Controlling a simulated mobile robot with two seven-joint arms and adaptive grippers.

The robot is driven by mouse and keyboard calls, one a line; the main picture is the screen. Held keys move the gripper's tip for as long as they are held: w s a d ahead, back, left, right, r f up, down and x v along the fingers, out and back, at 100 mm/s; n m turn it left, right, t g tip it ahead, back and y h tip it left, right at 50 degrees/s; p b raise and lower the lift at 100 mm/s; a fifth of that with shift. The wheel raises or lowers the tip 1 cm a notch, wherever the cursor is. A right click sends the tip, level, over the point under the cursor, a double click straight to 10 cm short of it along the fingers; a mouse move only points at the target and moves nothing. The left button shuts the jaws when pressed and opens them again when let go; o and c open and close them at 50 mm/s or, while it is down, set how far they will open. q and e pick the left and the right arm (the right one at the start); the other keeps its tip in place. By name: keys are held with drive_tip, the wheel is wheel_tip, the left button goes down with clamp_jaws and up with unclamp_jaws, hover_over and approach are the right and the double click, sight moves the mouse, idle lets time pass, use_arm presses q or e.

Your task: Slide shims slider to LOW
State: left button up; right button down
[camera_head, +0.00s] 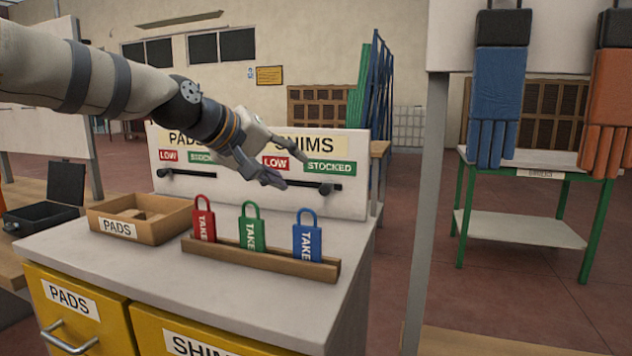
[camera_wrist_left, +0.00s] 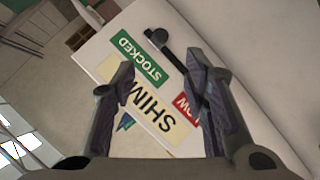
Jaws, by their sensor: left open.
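The white board (camera_head: 350,148) stands at the back of the cabinet top. Its SHIMS label (camera_head: 312,143) sits above a red LOW tag (camera_head: 276,163) and a green STOCKED tag (camera_head: 330,168). The shims slider knob (camera_head: 326,188), black on a dark rail, is under STOCKED at the right; it also shows in the left wrist view (camera_wrist_left: 158,37). My left gripper (camera_head: 293,171) is open and empty in front of the SHIMS part, left of the knob, covering part of the rail. In the left wrist view its fingers (camera_wrist_left: 160,68) frame the label, apart from the knob.
A wooden rack (camera_head: 262,260) with red, green and blue TAKE tags stands below the gripper. A PADS box (camera_head: 140,215) sits to its left. The pads slider knob (camera_head: 168,173) is under the left LOW tag. A grey post (camera_head: 428,200) rises at right.

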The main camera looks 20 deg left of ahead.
sight(323, 188)
use_arm(q)
drive_tip(key=x, duration=0.3)
drive_tip(key=b+x, duration=0.1)
drive_tip(key=x, duration=0.3)
drive_tip(key=b+x, duration=0.1)
drive_tip(key=x, duration=0.3)
drive_tip(key=shift+s+d+f, duration=0.15)
drive_tip(key=shift+s+f, duration=0.2)
drive_tip(key=shift+w, duration=0.15)
drive_tip(key=shift+r, duration=0.15)
use_arm(e)
drive_tip(key=shift+g, duration=0.7)
drive_tip(key=s+f, duration=0.1)
drive_tip(key=s, duration=0.1)
drive_tip(key=s+f, duration=0.1)
drive_tip(key=f, duration=0.1)
drive_tip(key=shift+s+d, duration=0.15)
drive_tip(key=shift+s, duration=0.2)
use_arm(q)
clamp_jaws()
